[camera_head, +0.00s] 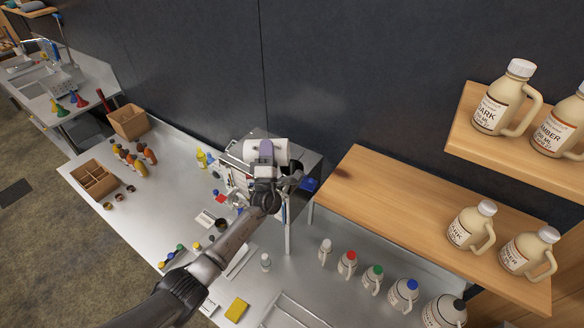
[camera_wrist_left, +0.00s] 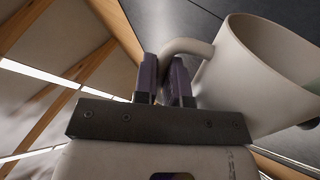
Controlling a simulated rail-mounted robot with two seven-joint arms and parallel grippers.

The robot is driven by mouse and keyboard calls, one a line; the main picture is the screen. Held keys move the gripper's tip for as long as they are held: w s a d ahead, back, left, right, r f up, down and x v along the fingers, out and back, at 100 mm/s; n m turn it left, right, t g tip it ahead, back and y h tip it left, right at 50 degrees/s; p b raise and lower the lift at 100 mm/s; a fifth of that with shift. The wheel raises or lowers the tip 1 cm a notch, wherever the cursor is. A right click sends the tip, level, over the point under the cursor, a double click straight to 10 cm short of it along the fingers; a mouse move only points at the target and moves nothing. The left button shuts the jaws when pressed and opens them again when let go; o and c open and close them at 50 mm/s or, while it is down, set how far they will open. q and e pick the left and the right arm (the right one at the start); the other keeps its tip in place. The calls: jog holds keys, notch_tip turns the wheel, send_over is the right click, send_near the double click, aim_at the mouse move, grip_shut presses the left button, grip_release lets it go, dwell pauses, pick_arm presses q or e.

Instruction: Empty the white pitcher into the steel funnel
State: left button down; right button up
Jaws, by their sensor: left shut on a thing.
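The white pitcher (camera_head: 281,152) is held in the air by my left gripper (camera_head: 266,150), above the steel stand near the dark wall. In the left wrist view the pitcher (camera_wrist_left: 245,75) is close on the right, with its handle (camera_wrist_left: 187,47) between the purple fingers of the gripper (camera_wrist_left: 166,82), which is shut on it. The pitcher's rim shows at the upper right; its contents cannot be made out. I cannot pick out the steel funnel; my arm and the pitcher cover part of the stand. My right gripper is not in view.
A steel stand (camera_head: 306,165) is under and around the gripper. A wooden shelf (camera_head: 375,175) is to its right, with syrup jugs (camera_head: 470,226) at its far end. Several capped bottles (camera_head: 347,263) stand below it. Wooden boxes (camera_head: 95,180) and small bottles are at left.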

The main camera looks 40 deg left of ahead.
pick_arm(q)
jog(key=shift+w+d+r+m+t+h+p, duration=0.15)
jog(key=shift+d+m+t+h+p, duration=0.1)
jog(key=shift+m+h, duration=0.2)
jog(key=shift+w+d+r+m+t+h+p, duration=0.15)
jog(key=shift+m+t+h+p, duration=0.15)
jog(key=shift+m, duration=0.25)
